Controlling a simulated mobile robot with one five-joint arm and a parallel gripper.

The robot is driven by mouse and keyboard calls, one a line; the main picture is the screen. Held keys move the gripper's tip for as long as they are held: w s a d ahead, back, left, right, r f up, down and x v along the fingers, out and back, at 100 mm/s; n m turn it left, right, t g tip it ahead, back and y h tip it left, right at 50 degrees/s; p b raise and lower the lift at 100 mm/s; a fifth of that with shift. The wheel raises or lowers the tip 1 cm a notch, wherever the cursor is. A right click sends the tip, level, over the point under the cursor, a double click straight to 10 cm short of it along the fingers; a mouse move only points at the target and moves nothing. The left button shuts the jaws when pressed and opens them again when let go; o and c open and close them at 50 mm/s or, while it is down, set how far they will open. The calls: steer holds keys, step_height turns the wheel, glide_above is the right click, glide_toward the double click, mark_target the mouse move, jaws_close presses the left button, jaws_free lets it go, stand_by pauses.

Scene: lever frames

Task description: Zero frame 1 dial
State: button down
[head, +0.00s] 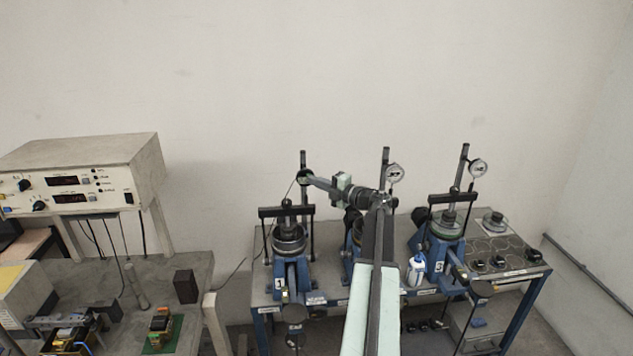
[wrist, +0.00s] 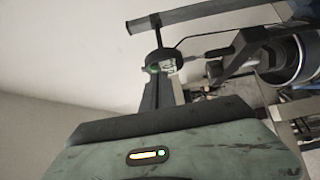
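Frame 1 (head: 290,270) is the leftmost blue lever frame, with a "1" on its base. Its dial (head: 303,175) is small at the top of its post, and its face cannot be read in the head view. My gripper (head: 309,179) reaches left from my arm to this dial, with its tip at or touching it. In the wrist view the dial (wrist: 161,62) shows nearly edge-on, dark-rimmed with a green spot, at the end of my dark finger (wrist: 164,92). Only one finger shows clearly, so the grip on the dial is unclear.
Frame 2 stands partly behind my arm, with its white dial (head: 394,173) above. Frame 3 (head: 444,240) stands right with its dial (head: 478,168). A white bottle (head: 416,271) stands between them. A bench with a meter box (head: 85,172) is at left.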

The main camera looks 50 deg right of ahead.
steer(key=s, duration=1.2)
steer(key=shift+s+a, duration=0.25)
steer(key=shift+a, duration=0.2)
steer(key=shift+r, duration=0.1)
